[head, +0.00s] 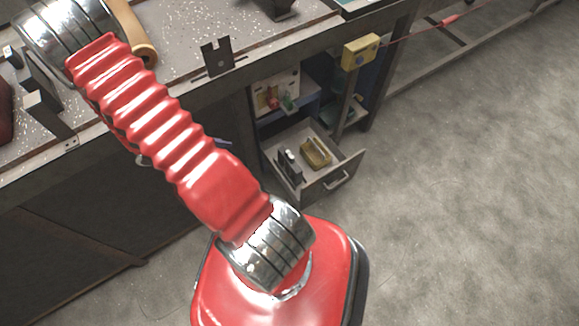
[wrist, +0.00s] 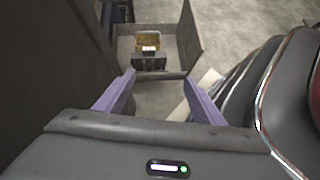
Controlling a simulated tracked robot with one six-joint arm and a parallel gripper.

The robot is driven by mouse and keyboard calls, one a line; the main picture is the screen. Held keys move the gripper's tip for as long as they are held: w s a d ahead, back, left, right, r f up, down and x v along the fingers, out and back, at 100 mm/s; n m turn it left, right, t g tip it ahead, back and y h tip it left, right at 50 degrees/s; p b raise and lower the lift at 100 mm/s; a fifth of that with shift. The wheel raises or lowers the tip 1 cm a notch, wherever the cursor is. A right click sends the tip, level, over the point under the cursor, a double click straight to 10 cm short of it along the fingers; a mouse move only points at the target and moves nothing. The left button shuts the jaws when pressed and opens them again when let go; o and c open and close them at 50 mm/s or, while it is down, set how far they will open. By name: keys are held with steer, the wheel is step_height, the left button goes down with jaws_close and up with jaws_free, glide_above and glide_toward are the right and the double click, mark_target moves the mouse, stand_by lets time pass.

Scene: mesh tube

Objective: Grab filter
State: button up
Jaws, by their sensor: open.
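In the head view, an open drawer (head: 322,182) holds a yellow-brown, tube-like piece (head: 316,152), possibly the filter. A dark block with a white top (head: 289,164) stands to its left. In the wrist view, the yellow-brown piece (wrist: 148,42) lies behind the dark block (wrist: 150,62), inside the drawer (wrist: 190,42). My gripper (wrist: 159,76) has two purple fingers spread apart with nothing between them. It points toward the drawer, short of it, with the dark block seen beyond the gap.
A workbench (head: 185,58) with a dark front stands above and left of the drawer. A shelf with small items (head: 277,93) is above the drawer, and a yellow box (head: 361,51) hangs at the bench edge. Open concrete floor (head: 470,200) lies to the right.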

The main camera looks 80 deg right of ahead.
steer(key=s+d+f+n+g+h, duration=0.1)
steer(key=s+d+f, duration=0.2)
steer(key=f, duration=0.3)
steer(key=s+d+f+n, duration=0.1)
steer(key=s+d+f, duration=0.15)
steer(key=f, duration=0.25)
steer(key=h, duration=0.3)
glide_toward(288, 156)
steer(key=shift+s+d+f+g, duration=0.1)
steer(key=shift+d+f+g, duration=0.3)
steer(key=shift+d+f, duration=0.15)
steer(key=shift+x, duration=4.25)
steer(key=shift+s+d+f, duration=0.1)
steer(key=x, duration=0.5)
steer(key=shift+c, duration=0.3)
